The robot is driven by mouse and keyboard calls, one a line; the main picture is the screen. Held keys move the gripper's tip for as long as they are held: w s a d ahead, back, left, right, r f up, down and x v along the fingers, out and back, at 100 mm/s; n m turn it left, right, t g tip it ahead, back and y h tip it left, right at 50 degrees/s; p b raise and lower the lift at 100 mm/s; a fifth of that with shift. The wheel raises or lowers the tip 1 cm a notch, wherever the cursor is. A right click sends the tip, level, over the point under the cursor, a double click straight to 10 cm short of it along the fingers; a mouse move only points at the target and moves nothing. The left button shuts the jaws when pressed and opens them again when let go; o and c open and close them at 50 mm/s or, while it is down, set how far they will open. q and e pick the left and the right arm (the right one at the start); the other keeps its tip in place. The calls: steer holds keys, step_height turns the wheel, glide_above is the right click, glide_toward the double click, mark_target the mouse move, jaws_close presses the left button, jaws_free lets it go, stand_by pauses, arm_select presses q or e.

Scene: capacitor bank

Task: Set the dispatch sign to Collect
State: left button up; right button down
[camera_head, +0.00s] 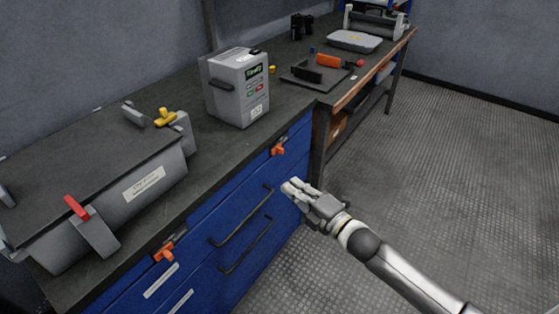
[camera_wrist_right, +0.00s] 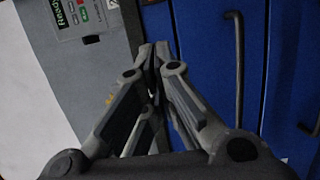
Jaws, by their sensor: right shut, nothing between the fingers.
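I cannot make out any sign that reads as the dispatch sign. My right gripper (camera_head: 290,187) is shut and empty, in front of the blue cabinet's upper right part, below an orange latch (camera_head: 278,148). In the right wrist view its fingertips (camera_wrist_right: 155,52) meet, with the blue cabinet front behind and beside them. My left gripper is not in view. A grey box (camera_head: 226,92) with a green display and small buttons stands on the dark worktop; its display reads "Ready" in the right wrist view (camera_wrist_right: 60,14).
A grey lidded case (camera_head: 145,186) with a red lever (camera_head: 76,207) and a yellow knob (camera_head: 164,117) fills the left worktop. Black drawer handles (camera_head: 243,218) stick out below. A farther bench (camera_head: 345,97) holds a dark tray with an orange piece (camera_head: 328,60). The floor at right is clear.

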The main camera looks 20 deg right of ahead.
mark_target(279, 150)
steer(key=b+x, duration=0.1)
steer(key=x, duration=0.8)
steer(key=shift+w, duration=0.3)
steer(key=shift+w+d+f+b, duration=0.1)
steer(key=shift+w+d+b, duration=0.25)
steer(key=shift+w+d, duration=0.8)
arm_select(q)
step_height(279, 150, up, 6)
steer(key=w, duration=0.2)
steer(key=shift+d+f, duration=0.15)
arm_select(e)
steer(key=shift+w+d, duration=0.3)
